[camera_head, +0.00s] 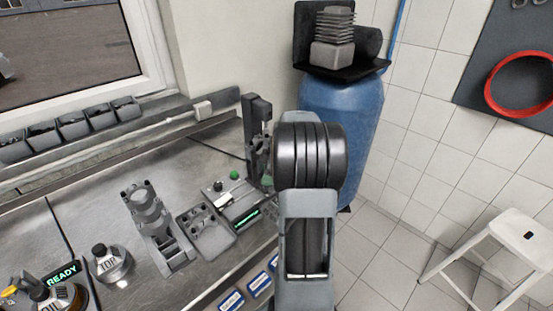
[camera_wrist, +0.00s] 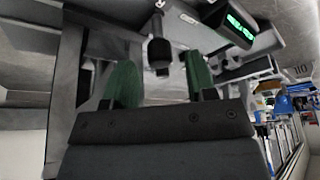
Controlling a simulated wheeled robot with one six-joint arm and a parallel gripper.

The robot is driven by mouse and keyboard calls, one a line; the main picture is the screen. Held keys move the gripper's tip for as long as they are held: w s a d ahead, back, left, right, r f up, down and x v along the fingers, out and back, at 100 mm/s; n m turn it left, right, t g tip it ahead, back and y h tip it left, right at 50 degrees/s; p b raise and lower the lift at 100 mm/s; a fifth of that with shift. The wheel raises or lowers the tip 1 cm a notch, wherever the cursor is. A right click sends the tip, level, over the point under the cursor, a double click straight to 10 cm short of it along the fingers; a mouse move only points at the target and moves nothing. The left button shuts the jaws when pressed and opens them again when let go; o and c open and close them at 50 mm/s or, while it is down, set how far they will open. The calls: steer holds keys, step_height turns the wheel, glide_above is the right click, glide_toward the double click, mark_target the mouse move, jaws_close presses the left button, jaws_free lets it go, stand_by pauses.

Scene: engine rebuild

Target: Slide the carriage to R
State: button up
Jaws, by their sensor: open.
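In the wrist view my gripper (camera_wrist: 161,82) is open, with its two green-padded fingers spread apart. A dark knob on a short stem (camera_wrist: 158,50) shows between and beyond the fingertips; it looks like the carriage's handle, but I cannot tell for sure. No contact with it is visible. In the head view a bench device with a green display (camera_head: 247,218) stands left of my arm, beside a dark upright stand (camera_head: 257,115). My arm hides part of this area, and my fingertips are not clear there.
A grey tray (camera_head: 207,232) and a grey metal part (camera_head: 148,215) lie left of the device. A blue drum (camera_head: 345,105) stands behind my arm. A white stool (camera_head: 510,245) is at right.

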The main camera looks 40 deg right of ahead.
steer(key=v, duration=1.2)
steer(key=shift+b, duration=0.35)
steer(key=shift+a, duration=0.15)
steer(key=s+a+f+m+g+h, duration=0.15)
steer(key=a+f+m, duration=0.35)
steer(key=m, duration=0.6)
steer(key=s+a+n+t+h, duration=0.1)
steer(key=s+a, duration=0.3)
steer(key=a, duration=0.7)
steer(key=s+a+t+h, duration=0.1)
steer(key=s+a, duration=0.2)
steer(key=a, duration=0.9)
steer(key=shift+s+f+n, duration=0.3)
steer(key=shift+s+n, duration=0.05)
steer(key=shift+n, duration=0.05)
